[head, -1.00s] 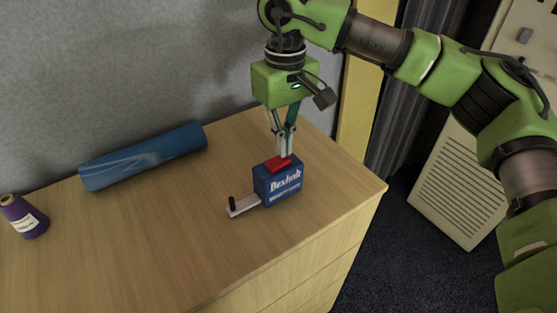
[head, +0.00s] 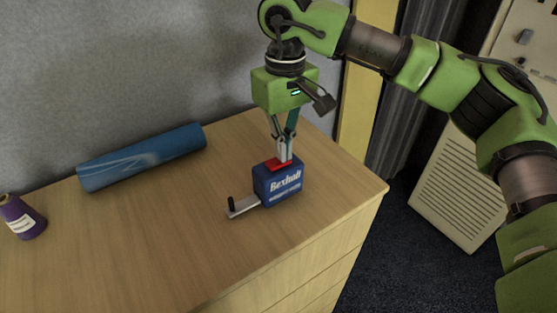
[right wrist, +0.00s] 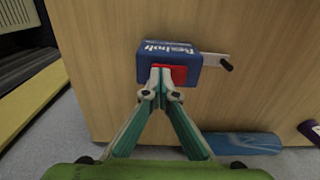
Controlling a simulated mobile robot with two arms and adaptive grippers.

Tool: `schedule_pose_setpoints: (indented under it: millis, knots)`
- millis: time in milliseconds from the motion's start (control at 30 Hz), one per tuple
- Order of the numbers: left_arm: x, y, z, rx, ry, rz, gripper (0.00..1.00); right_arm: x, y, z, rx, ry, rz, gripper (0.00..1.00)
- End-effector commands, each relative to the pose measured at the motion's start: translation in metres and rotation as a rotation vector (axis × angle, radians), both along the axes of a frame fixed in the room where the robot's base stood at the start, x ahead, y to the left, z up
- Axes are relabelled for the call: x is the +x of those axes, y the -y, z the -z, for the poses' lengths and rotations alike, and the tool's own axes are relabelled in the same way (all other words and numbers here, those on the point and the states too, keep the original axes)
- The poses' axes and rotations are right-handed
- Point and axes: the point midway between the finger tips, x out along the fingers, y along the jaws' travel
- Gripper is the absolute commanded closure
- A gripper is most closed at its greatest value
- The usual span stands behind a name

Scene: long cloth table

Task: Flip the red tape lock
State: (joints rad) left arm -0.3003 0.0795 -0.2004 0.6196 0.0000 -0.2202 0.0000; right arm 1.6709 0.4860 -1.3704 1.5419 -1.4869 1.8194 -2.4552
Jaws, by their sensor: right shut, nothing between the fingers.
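A blue tape measure (head: 279,186) with white lettering stands upright on the wooden table, its short tape end with a black peg (head: 237,206) sticking out to the left. The red tape lock (head: 276,164) is on its top. My right gripper (head: 284,158) points straight down with its fingertips shut, at the lock and touching it or just above it. In the right wrist view the closed fingertips (right wrist: 161,70) cover part of the red lock (right wrist: 179,75) on the tape measure (right wrist: 165,63). My left gripper is not in view.
A blue roll (head: 142,158) lies at the back left, and a purple spool (head: 22,217) stands at the left edge. The wooden table (head: 150,245) is clear in front. A grey wall (head: 120,70) stands behind, and the table's right edge is close.

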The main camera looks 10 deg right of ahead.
Motion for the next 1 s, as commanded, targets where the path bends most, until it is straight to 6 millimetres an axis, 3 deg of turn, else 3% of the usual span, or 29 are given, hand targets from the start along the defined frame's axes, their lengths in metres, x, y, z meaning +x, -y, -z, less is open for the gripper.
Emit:
schedule_pose_setpoints:
  millis: [267,1000]
  knots:
    - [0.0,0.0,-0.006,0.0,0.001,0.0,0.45,0.0,0.0,-0.008,0.0,0.0,0.0,1.0]
    - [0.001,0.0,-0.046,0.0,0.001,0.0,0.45,0.0,0.0,-0.067,0.0,0.0,0.0,1.0]
